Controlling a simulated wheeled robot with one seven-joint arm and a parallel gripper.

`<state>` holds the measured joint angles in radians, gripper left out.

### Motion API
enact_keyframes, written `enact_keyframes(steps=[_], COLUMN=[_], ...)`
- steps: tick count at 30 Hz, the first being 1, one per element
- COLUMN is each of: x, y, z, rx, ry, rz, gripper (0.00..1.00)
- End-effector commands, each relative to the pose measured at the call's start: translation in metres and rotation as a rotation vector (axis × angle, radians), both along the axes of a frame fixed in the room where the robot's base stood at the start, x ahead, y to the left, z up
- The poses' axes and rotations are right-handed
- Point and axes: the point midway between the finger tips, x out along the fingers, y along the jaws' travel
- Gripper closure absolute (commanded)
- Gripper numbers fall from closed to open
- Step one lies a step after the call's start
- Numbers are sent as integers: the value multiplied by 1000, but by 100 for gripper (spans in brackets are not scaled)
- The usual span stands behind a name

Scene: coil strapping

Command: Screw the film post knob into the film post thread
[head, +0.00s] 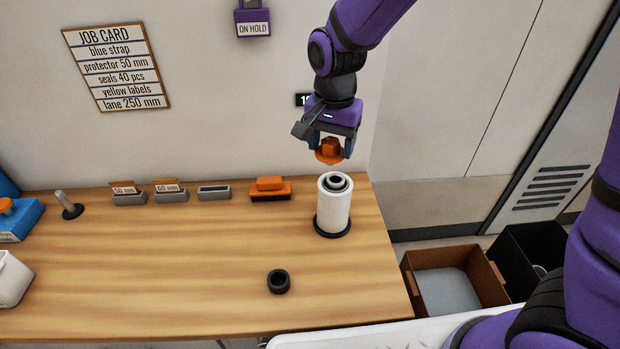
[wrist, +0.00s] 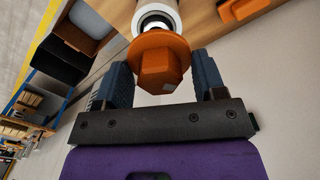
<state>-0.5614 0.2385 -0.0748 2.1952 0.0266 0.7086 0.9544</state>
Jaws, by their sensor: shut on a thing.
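My gripper (head: 331,146) is shut on an orange knob (head: 328,151) with a faceted grip and a round flange. The knob also shows between the two fingers in the wrist view (wrist: 161,64). The gripper holds it in the air above the white film roll (head: 333,206), with a clear gap between. The roll stands upright on a dark round base (head: 332,230) near the table's right end. A dark ring or core end (head: 338,182) shows in its top. I cannot make out the thread itself.
A black ring (head: 278,281) lies on the open front of the wooden table (head: 170,270). An orange block tool (head: 270,190) and small grey holders (head: 171,195) line the back. A brown bin (head: 452,278) and a black bin (head: 530,250) stand off the right edge.

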Motion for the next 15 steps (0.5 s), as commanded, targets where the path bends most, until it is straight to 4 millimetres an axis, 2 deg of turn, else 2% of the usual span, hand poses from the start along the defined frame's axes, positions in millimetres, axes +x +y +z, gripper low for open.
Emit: enact_keyframes(steps=[3, 6, 15], x=[10, 13, 14], y=[-12, -16, -17], z=[10, 14, 15], rx=[1, 1, 0], ry=[0, 0, 0], rz=[-25, -33, -34], gripper=[79, 79, 79])
